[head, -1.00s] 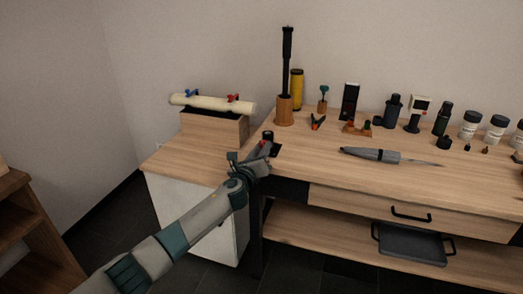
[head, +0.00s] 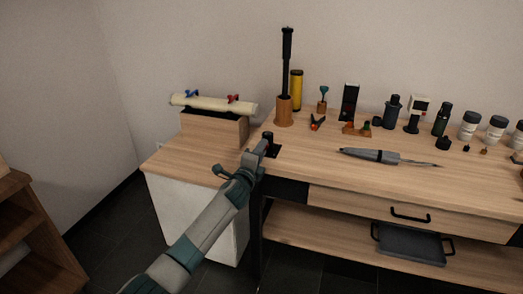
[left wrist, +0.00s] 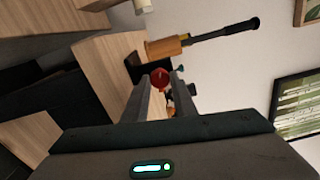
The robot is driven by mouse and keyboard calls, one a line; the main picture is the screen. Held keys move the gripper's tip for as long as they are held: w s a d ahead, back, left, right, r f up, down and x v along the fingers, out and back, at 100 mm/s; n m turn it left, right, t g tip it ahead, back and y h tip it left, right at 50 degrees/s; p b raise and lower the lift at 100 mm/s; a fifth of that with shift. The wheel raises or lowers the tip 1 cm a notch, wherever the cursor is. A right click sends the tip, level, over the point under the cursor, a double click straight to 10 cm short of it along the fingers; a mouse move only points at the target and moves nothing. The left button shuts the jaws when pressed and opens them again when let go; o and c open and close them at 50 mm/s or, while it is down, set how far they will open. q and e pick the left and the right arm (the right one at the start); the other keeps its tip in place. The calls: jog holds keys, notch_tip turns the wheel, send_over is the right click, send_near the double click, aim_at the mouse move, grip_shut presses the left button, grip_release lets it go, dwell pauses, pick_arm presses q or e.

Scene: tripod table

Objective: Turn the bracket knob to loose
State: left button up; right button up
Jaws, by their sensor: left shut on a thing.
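A small black bracket (head: 275,152) stands at the front left corner of the workbench. Its red round knob (left wrist: 160,78) shows between my fingertips in the left wrist view; in the head view my gripper hides it. My left gripper (head: 262,147) reaches the bracket from the front, and its fingers (left wrist: 160,84) are shut on the knob. I cannot read the knob's turn angle. My right gripper is in neither view.
A wooden holder (head: 283,111) with a black rod stands behind the bracket. Pliers (head: 317,123) and a grey pen-like tool (head: 375,155) lie to the right. A wooden block with a cream tube (head: 213,103) stands to the left. The bench front between is clear.

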pick_arm(q)
jog(key=n, duration=0.4)
jog(key=shift+p, duration=0.35)
jog(key=shift+n, duration=1.1)
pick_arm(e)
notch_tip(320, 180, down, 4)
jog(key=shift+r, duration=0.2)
pick_arm(q)
jog(key=shift+f, duration=0.1)
jog(key=o, duration=1)
jog(key=shift+o, duration=0.2)
